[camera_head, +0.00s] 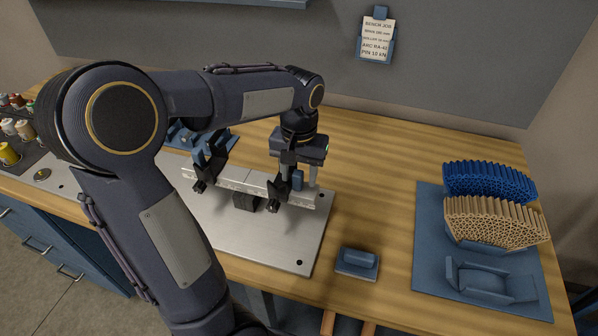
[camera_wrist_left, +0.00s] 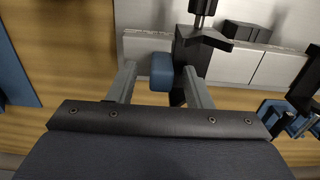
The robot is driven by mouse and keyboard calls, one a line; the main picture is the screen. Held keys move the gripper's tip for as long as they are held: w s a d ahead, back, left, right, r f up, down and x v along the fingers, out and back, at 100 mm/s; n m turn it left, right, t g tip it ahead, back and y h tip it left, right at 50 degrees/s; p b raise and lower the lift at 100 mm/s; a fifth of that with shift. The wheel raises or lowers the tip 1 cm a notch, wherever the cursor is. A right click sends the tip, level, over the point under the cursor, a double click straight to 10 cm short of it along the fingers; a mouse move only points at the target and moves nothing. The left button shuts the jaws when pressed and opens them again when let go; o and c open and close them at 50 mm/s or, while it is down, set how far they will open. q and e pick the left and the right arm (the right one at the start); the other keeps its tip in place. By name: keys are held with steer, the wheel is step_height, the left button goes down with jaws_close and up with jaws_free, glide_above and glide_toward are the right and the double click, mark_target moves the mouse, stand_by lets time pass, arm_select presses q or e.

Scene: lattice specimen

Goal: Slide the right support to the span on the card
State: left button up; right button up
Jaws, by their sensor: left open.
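The right support (camera_head: 279,191) is a dark clamp-like piece on a silver rail (camera_head: 247,180), with a blue block (camera_head: 297,181) on its side. My left gripper (camera_head: 301,182) is over the rail's right part, fingers pointing down. In the left wrist view its open fingers (camera_wrist_left: 160,84) stand on both sides of the blue block (camera_wrist_left: 162,72), with gaps visible. The left support (camera_head: 206,168) stands farther left on the rail. The card (camera_head: 377,40) hangs on the back wall; its span line is small, reading about 100 mm, uncertainly. My right gripper is out of view.
The rail is mounted above a metal plate (camera_head: 240,232). A small blue block-shaped object (camera_head: 357,262) lies right of the plate. A blue mat (camera_head: 428,240) at right carries a blue lattice (camera_head: 489,180), a tan lattice (camera_head: 494,220) and a blue cradle. Wood between plate and mat is mostly clear.

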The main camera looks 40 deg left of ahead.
mark_target(299, 171)
arm_select(q)
steer(key=shift+r+p, duration=2.75)
steer(key=shift+r, duration=0.3)
steer(key=shift+f, duration=0.1)
step_height(299, 171, up, 8)
steer(key=shift+f, duration=0.1)
